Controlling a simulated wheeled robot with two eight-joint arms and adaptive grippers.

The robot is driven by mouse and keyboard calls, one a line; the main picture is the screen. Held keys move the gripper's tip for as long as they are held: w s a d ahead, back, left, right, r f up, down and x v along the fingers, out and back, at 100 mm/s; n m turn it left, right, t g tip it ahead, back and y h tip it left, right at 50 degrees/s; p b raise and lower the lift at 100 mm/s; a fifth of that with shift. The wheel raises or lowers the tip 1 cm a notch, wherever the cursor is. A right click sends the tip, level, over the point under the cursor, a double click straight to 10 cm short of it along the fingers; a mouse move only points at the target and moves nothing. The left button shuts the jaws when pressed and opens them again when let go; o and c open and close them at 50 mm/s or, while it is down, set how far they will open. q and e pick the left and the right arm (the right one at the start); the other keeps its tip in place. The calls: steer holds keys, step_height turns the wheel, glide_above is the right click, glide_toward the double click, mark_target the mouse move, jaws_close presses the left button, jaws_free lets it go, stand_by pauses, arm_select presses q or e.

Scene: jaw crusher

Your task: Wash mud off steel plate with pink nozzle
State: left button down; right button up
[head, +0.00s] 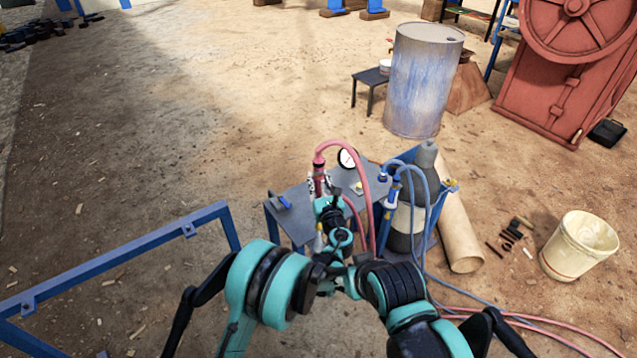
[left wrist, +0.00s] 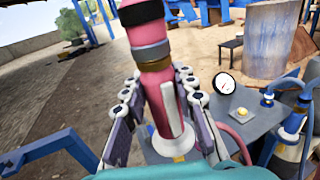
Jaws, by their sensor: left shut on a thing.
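The pink nozzle (head: 318,164) is upright over the left part of a small grey table, with a pink hose (head: 367,190) looping from its top down to the right. My left gripper (head: 319,187) is shut around its body. In the left wrist view the nozzle (left wrist: 163,84) stands between both fingers of my left gripper (left wrist: 163,118), with dark and tan bands above them. My right gripper is not visible.
The grey table (head: 295,207) bears a round gauge (head: 347,158) and a yellow button (head: 357,187). A blue frame (head: 130,250) is at left.

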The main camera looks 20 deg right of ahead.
mark_target(319, 158)
arm_select(q)
steer(key=shift+r+p, duration=2.25)
steer(key=shift+r, duration=2.5)
steer(key=shift+f, duration=0.15)
step_height(319, 158, down, 9)
steer(key=b, duration=0.4)
steer(key=shift+r, duration=0.2)
steer(key=shift+a, duration=0.1)
